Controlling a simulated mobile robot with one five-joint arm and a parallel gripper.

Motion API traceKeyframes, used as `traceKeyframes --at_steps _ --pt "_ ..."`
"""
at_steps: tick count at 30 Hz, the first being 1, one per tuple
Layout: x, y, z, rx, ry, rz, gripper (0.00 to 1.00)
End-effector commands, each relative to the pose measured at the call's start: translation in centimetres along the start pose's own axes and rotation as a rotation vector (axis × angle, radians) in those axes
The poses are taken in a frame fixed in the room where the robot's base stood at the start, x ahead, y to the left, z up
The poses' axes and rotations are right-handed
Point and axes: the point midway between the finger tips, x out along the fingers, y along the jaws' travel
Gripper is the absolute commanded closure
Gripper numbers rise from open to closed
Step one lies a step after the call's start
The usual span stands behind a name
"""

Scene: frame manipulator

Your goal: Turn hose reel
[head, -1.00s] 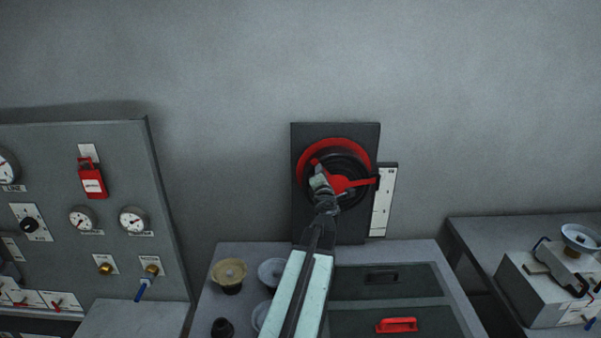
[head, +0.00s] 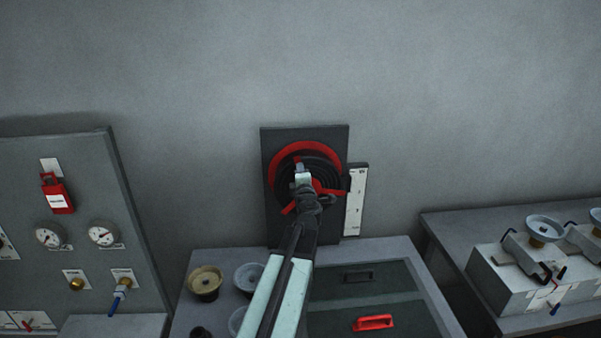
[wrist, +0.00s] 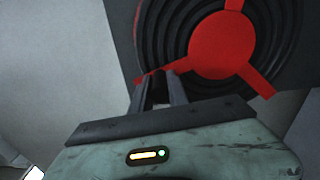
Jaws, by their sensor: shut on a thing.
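The hose reel (head: 322,166) is a round black coil with a red outer arc, mounted on a dark wall panel (head: 272,225). In the wrist view, its red hub (wrist: 222,45) has three red spokes. My gripper (head: 299,165) is in front of the reel, toward its upper left in the head view. In the wrist view, my gripper (wrist: 158,80) is shut on the red spoke (wrist: 148,75) that runs to the left of the hub. My wrist and forearm hide part of the hub and coil in the head view.
A white marked strip (head: 356,202) is right beside the reel panel. A bench below holds several round handwheels (head: 205,283) and a red handle (head: 374,322). A gauge panel (head: 75,190) stands left, and a bench with valve boxes (head: 505,280) right.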

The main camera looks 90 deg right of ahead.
Motion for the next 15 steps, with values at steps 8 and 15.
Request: traceKeyframes --at_steps 8,15 --pt "0.01 0.02 0.23 -0.001 -0.005 0.0 0.63" --pt "-0.01 -0.01 0.23 -0.001 -0.005 0.0 0.59"
